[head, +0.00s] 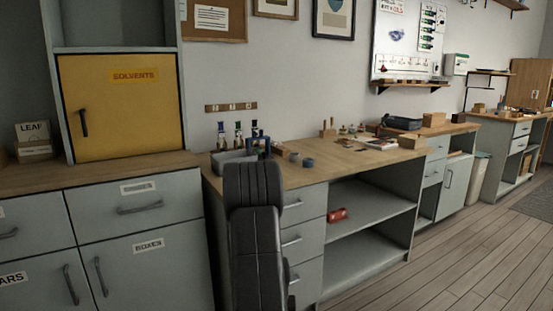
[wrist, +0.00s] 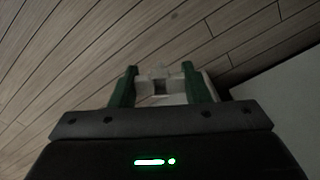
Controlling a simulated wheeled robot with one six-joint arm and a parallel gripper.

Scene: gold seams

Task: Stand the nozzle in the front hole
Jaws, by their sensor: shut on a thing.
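My gripper (wrist: 158,72) shows in the wrist view with its two green fingers on either side of a pale piece (wrist: 174,98) with a dark square patch. It is shut on this piece, above the plank floor. The piece is dim and partly hidden, so I cannot tell for sure that it is the nozzle. In the head view my dark arm stands in front of the workbench (head: 310,178) and my gripper is not clear. A grey tray (head: 229,156) and several small bottles (head: 239,133) stand at the bench's left end. I cannot make out the front hole.
A yellow solvents cabinet (head: 120,105) stands on the left counter (head: 95,178). Two small dark round pots (head: 308,162) sit on the bench beside my arm. A red object (head: 337,215) lies on the open shelf below. The floor (head: 440,255) at right is clear.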

